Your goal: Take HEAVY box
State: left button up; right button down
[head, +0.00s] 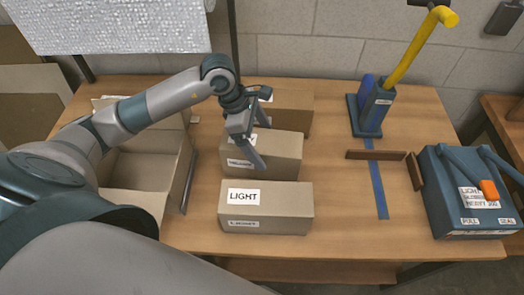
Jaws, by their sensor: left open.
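Three closed cardboard boxes stand in a row on the table. The front box (290,210) carries a large LIGHT label. The middle box (285,150) has a small label on its front that I cannot read, and its upper part is partly covered by my left gripper. The back box (297,118) is mostly hidden behind my left gripper and the middle box. I cannot read the word HEAVY on any box. My left gripper (264,146) is open and empty, with its fingers over or just in front of the middle box. I cannot tell if it touches. My right gripper is out of view.
An open carton (143,170) stands at the left under my left arm. A blue stand with a yellow lever (372,108) is at the back right. A blue sealing device (465,195) sits at the right edge. Brown strips (375,155) and a blue tape line (378,190) lie between.

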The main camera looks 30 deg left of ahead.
pick_arm(q)
jog(key=shift+d+f, duration=0.1)
jog(key=shift+f, duration=0.05)
dwell(0.3)
jog(key=c, duration=2)
jog(key=shift+w, duration=0.1)
jog(key=shift+c, duration=0.8)
jog(key=shift+r, duration=0.25)
notch_tip(320, 180, up, 8)
jog(key=b, duration=0.3)
jog(key=shift+f, duration=0.1)
jog(key=shift+r, duration=0.95)
